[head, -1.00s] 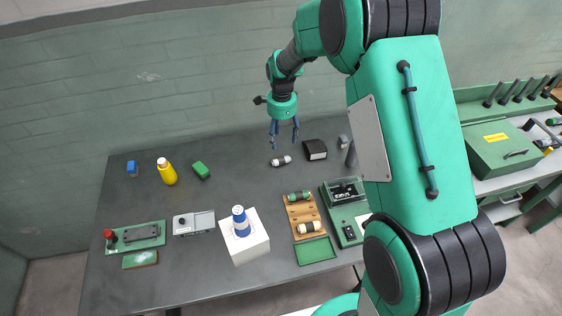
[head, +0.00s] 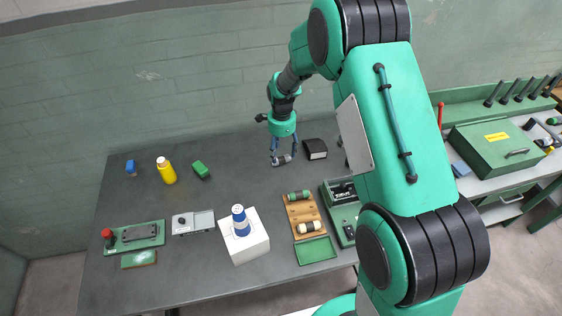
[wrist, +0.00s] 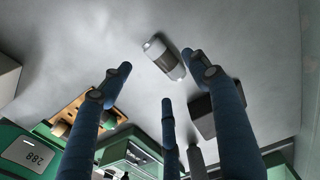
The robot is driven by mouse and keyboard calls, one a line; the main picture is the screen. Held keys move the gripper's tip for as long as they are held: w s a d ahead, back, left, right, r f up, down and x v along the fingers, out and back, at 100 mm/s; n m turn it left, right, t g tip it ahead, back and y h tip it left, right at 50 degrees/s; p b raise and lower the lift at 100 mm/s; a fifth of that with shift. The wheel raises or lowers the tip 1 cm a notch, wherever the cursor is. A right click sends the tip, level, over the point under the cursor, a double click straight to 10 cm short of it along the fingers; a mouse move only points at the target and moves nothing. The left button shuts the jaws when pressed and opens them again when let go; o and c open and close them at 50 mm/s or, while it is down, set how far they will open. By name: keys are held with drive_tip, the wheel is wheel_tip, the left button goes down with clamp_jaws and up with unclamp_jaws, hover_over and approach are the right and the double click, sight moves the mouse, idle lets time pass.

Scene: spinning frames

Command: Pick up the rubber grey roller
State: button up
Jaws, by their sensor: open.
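The grey roller (head: 282,160), a short cylinder with a dark grey middle and pale ends, lies on its side on the dark table. My gripper (head: 285,154) is over it with its blue fingers pointing down, partly covering it in the head view. In the wrist view the roller (wrist: 165,58) lies just beyond the tips of my spread fingers (wrist: 157,66), nearer the right one. The gripper is open and empty. I cannot tell the exact height of the fingertips above the table.
A black box (head: 315,149) stands close to the right of the roller. A wooden rack (head: 305,213) holds a green roller (head: 299,195) and a cream roller (head: 308,227). A green device (head: 341,197) stands beside it.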

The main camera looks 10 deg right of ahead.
sight(282, 160)
drive_tip(key=shift+f, duration=0.15)
drive_tip(key=shift+w+d+f+b, duration=0.1)
drive_tip(key=shift+f+b, duration=0.1)
drive_tip(key=shift+f, duration=1.05)
drive_tip(key=shift+w+f+b, duration=0.1)
drive_tip(key=shift+f+b, duration=0.05)
drive_tip(key=shift+f, duration=1.1)
drive_tip(key=c, duration=1.4)
